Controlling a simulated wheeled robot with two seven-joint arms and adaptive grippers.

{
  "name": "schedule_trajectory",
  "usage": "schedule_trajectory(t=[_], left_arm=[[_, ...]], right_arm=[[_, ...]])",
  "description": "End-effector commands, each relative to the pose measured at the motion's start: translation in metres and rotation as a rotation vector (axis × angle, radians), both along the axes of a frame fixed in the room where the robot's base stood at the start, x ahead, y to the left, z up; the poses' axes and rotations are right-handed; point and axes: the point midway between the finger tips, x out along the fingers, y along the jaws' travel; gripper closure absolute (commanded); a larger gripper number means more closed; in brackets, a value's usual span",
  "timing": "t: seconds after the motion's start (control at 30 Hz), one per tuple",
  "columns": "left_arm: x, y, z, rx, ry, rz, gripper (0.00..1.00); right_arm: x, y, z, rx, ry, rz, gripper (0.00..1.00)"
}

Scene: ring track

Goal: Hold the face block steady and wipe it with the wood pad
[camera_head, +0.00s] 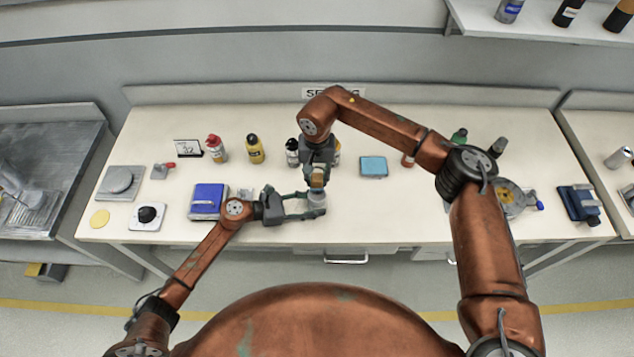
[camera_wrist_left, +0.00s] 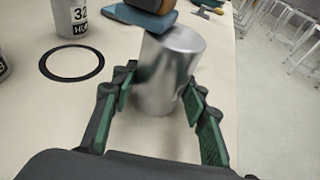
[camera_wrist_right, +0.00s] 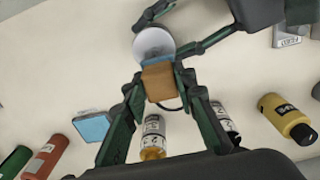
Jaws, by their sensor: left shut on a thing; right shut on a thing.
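The face block (camera_head: 317,200) is a silver metal cylinder standing upright near the table's front edge. It stands between the fingers of my left gripper (camera_wrist_left: 160,98), which is shut on its sides. My right gripper (camera_head: 317,174) points down above it, shut on the wood pad (camera_wrist_right: 158,84). The pad is a tan wooden block with a blue-grey sole. In the left wrist view the sole (camera_wrist_left: 140,20) overlaps the far left part of the cylinder's top (camera_wrist_left: 180,40). I cannot tell whether they touch. In the right wrist view the round top (camera_wrist_right: 153,43) shows beyond the pad.
A light-blue pad (camera_head: 373,167) lies to the right. A blue box (camera_head: 208,200) and a black-knobbed device (camera_head: 148,215) lie to the left. A black ring (camera_wrist_left: 72,64) marks the table.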

Motion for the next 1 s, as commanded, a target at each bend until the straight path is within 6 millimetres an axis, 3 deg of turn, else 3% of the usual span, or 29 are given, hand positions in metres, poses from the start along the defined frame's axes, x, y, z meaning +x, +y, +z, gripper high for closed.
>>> schedule_trajectory(t=[0.43, 1.0], left_arm=[[0.0, 0.0, 0.0, 0.0, 0.0, 0.0, 0.73], [0.0, 0.0, 0.0, 0.0, 0.0, 0.001, 0.73]], right_arm=[[0.001, 0.001, 0.006, 0.001, -0.001, 0.001, 0.94], [0.001, 0.0, 0.058, 0.001, -0.001, 0.0, 0.94]])
